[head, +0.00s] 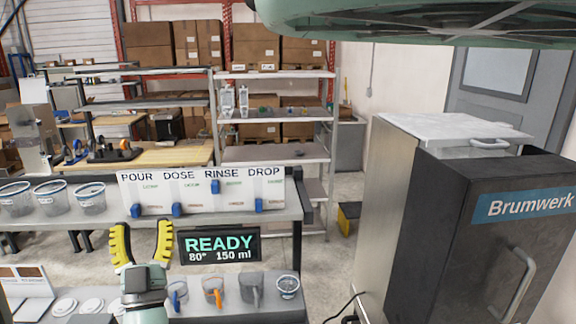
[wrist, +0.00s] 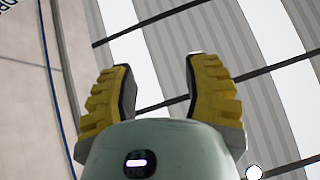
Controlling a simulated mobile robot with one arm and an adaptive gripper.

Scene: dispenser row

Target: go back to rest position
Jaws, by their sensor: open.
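My gripper (head: 142,246) is open and empty, with two yellow ribbed fingers pointing up in the head view. It appears in front of the workbench, left of the READY display (head: 219,246). In the wrist view my gripper (wrist: 160,85) also shows its fingers spread apart with nothing between them.
A panel labelled POUR, DOSE, RINSE, DROP (head: 203,191) with blue levers stands on the bench. Clear cups (head: 52,197) stand at left; several vessels (head: 213,291) stand below the display. A dark Brumwerk cabinet (head: 500,240) stands at right. Open floor (head: 335,265) lies between.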

